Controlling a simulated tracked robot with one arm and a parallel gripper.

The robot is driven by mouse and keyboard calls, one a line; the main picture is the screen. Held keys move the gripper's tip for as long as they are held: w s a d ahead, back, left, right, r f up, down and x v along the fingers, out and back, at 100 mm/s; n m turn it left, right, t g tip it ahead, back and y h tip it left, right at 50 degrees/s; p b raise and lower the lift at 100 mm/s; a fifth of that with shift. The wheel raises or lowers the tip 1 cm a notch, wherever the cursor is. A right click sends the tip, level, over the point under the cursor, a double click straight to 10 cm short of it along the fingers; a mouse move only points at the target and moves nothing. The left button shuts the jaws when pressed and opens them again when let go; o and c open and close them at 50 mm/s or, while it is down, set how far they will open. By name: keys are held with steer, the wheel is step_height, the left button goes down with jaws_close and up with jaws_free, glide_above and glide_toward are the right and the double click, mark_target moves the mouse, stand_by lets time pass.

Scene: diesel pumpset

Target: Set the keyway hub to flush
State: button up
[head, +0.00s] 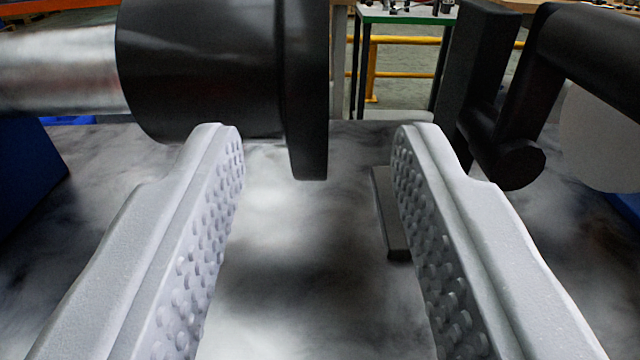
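The keyway hub appears to be the black cylinder with a wider flange (205,65) at upper left. It sits on a bright steel shaft (60,70) that comes in from the left edge. Its flange faces right. No keyway shows from here. My gripper (315,138) is open and empty, with its two grey studded fingers pointing forward. The left fingertip overlaps the hub's lower edge in the picture; I cannot tell whether they touch. The right fingertip is apart from the flange, to its right.
A black angled bar assembly (515,120) stands at upper right, close to my right finger, before a pale round part (600,135). A dark block (392,215) lies on the grey mottled surface (300,290). A green-edged table (405,18) and yellow rails (372,75) are behind.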

steer(key=s+d+p, duration=0.1)
steer(key=s, duration=0.6)
steer(key=shift+s, duration=0.4)
